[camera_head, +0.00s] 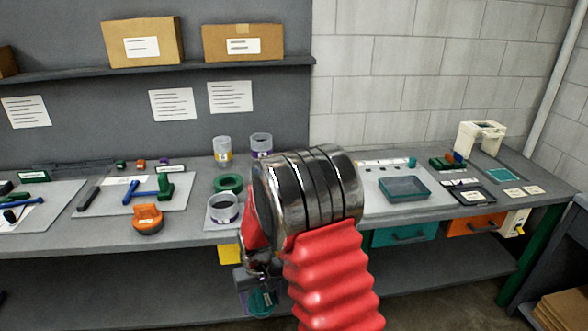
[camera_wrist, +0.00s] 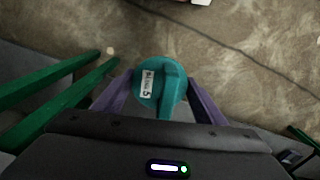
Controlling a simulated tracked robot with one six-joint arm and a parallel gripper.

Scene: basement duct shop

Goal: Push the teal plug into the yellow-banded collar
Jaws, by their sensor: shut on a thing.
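The teal plug (camera_wrist: 172,84) with a white label is held between the two purple fingers of my gripper (camera_wrist: 158,92) in the wrist view. In the head view the plug (camera_head: 262,301) hangs low, below the bench's front edge, partly hidden by my gripper (camera_head: 258,287).
A purple-banded cylinder (camera_head: 262,144) stands beside the yellow-banded one. In front are a green ring (camera_head: 229,183) and a grey ring with purple (camera_head: 223,208). An orange part (camera_head: 147,218) is near the bench edge (camera_head: 60,247). A teal tray (camera_head: 404,189) is at right.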

